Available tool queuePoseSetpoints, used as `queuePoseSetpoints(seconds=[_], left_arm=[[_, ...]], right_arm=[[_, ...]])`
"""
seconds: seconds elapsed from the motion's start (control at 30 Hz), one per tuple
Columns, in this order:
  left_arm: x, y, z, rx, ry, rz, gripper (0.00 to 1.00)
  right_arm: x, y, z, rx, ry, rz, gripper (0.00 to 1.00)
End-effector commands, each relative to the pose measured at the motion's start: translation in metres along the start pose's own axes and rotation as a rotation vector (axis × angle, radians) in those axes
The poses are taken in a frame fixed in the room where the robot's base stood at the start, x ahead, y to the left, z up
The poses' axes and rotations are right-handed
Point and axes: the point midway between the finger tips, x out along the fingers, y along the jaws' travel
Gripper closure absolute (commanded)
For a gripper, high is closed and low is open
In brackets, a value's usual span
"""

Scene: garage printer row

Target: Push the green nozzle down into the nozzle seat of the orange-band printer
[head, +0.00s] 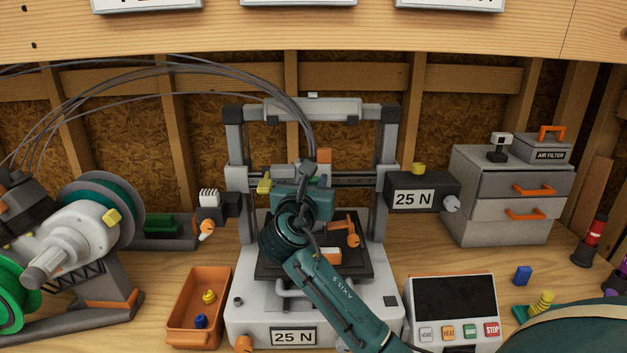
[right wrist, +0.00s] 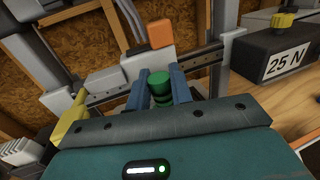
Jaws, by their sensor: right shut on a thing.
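A grey printer (head: 236,150) with an orange block (head: 324,155) on its carriage stands in the middle of the bench. My right gripper (right wrist: 162,84) is shut on the green nozzle (right wrist: 160,88), held between its two blue-grey fingers. In the head view my right gripper (head: 303,180) is in front of the printer's carriage, above the bed, and hides the nozzle. The right wrist view shows the orange block (right wrist: 161,33) and the rail just beyond the nozzle. I cannot make out the nozzle seat, or whether the nozzle touches it. My left gripper is not in view.
An orange bin (head: 176,318) with yellow and blue parts stands left of the printer. A control panel (head: 453,304) is at front right, a drawer cabinet (head: 510,205) behind it. Spools (head: 97,205) fill the left. A dark "25 N" box (head: 425,180) juts out right of the frame.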

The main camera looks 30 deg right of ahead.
Motion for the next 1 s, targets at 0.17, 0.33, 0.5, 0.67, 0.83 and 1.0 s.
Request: queuePoseSetpoints(seconds=[0.17, 0.33, 0.5, 0.67, 0.83, 1.0], left_arm=[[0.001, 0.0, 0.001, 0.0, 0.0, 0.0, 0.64], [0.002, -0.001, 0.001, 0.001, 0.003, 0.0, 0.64], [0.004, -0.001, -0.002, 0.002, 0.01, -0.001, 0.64], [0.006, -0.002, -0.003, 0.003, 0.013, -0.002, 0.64], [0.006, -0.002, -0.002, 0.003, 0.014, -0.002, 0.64], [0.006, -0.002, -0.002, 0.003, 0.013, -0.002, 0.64]], right_arm=[[0.0, 0.0, -0.005, 0.0, -0.001, 0.0, 1.0], [0.0, 0.0, -0.009, 0.0, -0.001, 0.0, 1.0], [0.0, 0.0, -0.013, -0.001, -0.001, 0.0, 1.0], [0.0, 0.0, -0.018, -0.001, -0.001, 0.0, 1.0], [0.0, 0.0, -0.021, 0.0, -0.001, 0.0, 1.0], [0.0, 0.0, -0.021, 0.0, -0.001, 0.0, 0.69]])
